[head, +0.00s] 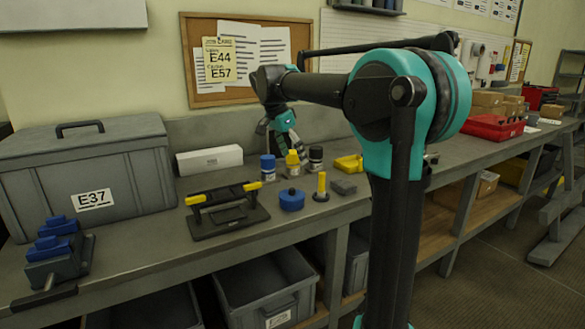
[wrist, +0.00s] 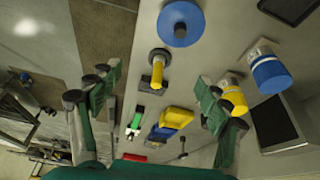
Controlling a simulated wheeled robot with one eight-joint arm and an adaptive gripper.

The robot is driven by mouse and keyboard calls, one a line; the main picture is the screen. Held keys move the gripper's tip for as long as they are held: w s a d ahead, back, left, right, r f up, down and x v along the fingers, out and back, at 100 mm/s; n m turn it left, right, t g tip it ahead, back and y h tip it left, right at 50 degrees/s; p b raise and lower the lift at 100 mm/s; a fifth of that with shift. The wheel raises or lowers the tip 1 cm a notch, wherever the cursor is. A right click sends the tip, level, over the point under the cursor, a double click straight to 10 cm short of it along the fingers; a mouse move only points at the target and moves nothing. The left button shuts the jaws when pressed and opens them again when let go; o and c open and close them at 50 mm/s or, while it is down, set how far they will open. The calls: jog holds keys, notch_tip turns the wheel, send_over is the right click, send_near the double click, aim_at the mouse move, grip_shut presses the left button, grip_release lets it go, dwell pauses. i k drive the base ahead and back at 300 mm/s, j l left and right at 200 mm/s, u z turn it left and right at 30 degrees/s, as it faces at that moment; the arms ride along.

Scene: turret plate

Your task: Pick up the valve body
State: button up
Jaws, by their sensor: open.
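No part can be named as the valve body with certainty. A small grey block (head: 344,187) lies on the bench right of an upright yellow-topped pin (head: 321,187). In the wrist view a small white-and-green part (wrist: 137,120) lies below the yellow pin (wrist: 158,70); whether it is the same block I cannot tell. A blue round part with a knob (head: 291,200) sits left of the pin and shows in the wrist view (wrist: 180,22). My gripper (head: 283,132) hangs above the back of the bench, fingers spread and empty (wrist: 158,85).
Blue (head: 268,167), yellow (head: 293,163) and dark-labelled (head: 316,158) bottles stand below my gripper. A yellow bin (head: 349,163) lies to their right. A black fixture with yellow handles (head: 230,215), a grey case (head: 90,170) and a white box (head: 210,160) occupy the left.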

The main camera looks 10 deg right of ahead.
aim_at(292, 171)
jog(key=i, duration=0.85)
